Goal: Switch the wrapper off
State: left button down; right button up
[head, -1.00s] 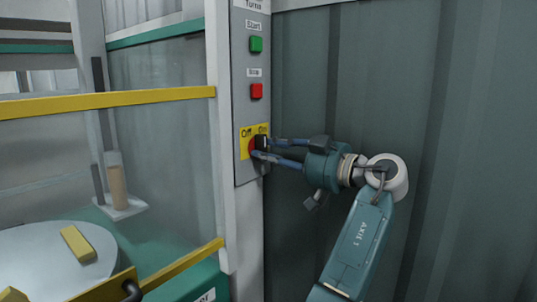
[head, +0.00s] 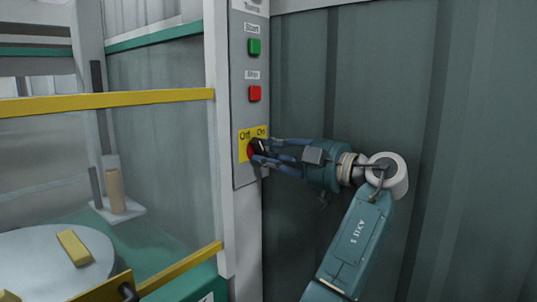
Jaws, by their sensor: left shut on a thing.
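The wrapper's rotary switch (head: 250,153) has a red base and a black handle on a yellow plate (head: 244,147) marked Off on the left and On on the right. The plate sits low on the grey control panel (head: 243,110). My left gripper (head: 259,153) reaches in from the right and is shut on the black handle. The handle leans with its top to the left, toward the Off mark; the fingers partly cover it, so its exact angle is hard to read. My right gripper is not in view.
Above the switch are a red stop button (head: 255,93) and a green start button (head: 254,47). Left of the panel is the wrapper's bay with yellow rails (head: 110,102), a round turntable (head: 40,270) and a brown roll (head: 115,190). A corrugated wall (head: 390,80) stands behind my arm.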

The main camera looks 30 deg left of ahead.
pick_arm(q)
jog(key=c, duration=1.4)
grip_release()
jog(key=shift+c, duration=0.2)
jog(key=d, duration=1.2)
jog(key=shift+s, duration=0.45)
